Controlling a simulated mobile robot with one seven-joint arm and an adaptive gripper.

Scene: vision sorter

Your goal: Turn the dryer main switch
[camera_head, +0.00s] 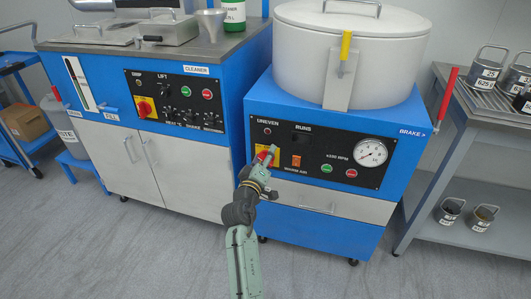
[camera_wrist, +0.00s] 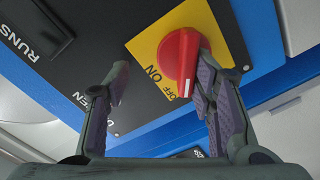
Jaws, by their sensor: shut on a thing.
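The dryer is the blue cabinet (camera_head: 282,105) with a white lidded drum (camera_head: 352,65). Its main switch is a red knob (camera_wrist: 181,60), also partly visible in the head view (camera_head: 263,156), on a yellow plate (camera_wrist: 150,52) marked ON and OFF. The knob's white line points down, close to the word OFF. My gripper (camera_wrist: 163,75) is at the switch, shut on the knob. The right finger lies against the knob's right side. The left finger shows to the left over the black panel, and its contact with the knob is not clear.
The black panel (camera_head: 310,133) also has lamps, buttons and a gauge (camera_head: 370,153). A similar cleaner cabinet (camera_head: 165,170) stands left, with its own red switch (camera_head: 145,108). A metal shelf table (camera_head: 480,110) stands right. The grey floor in front is clear.

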